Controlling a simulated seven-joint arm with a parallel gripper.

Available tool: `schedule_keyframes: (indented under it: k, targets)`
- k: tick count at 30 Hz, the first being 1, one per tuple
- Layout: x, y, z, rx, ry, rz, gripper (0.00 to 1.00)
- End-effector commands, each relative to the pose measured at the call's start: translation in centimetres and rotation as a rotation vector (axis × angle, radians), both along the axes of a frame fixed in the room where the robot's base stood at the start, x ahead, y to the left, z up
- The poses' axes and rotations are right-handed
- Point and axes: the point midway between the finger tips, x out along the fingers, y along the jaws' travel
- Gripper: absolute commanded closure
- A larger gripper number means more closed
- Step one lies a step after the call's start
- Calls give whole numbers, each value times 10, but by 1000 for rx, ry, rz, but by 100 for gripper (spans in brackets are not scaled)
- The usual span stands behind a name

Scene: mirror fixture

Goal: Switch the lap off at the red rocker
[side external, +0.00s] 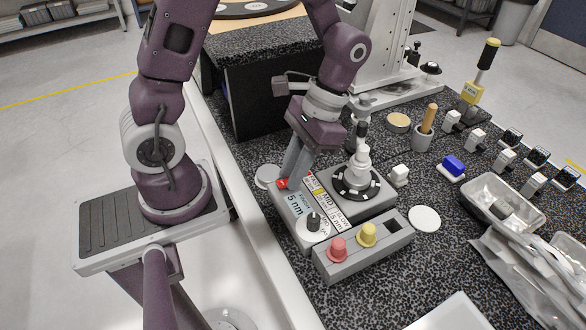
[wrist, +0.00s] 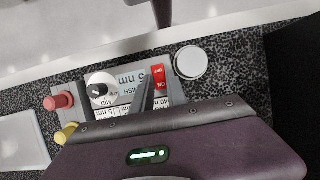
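The lap's control box (side external: 291,213) is a grey unit with labelled plates on the dark speckled bench. Its red rocker (side external: 282,184) sits at the box's left back corner. In the wrist view the rocker (wrist: 159,77) shows white OFF and ON lettering; I cannot tell which half is pressed. My gripper (side external: 287,175) points down with its fingertips close beside the rocker.
A black knob (side external: 313,221) is on the box. A round spindle assembly (side external: 357,180) stands to its right. Red (side external: 338,249) and yellow (side external: 367,235) knobs sit on a grey block in front. A white disc (wrist: 190,62) lies beside the rocker. A black block (side external: 265,90) stands behind.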

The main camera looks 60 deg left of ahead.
Motion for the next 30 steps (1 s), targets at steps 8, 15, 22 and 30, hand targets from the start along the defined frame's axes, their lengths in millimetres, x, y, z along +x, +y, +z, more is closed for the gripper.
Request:
schedule_keyframes:
  k: [8,15,22,30]
  targets:
    - [-2,0,1,0,-53,0,100]
    - [-12,2,2,6,-312,3,100]
    - [-14,1,2,3,-383,1,100]
    - [-14,0,3,1,-398,0,100]
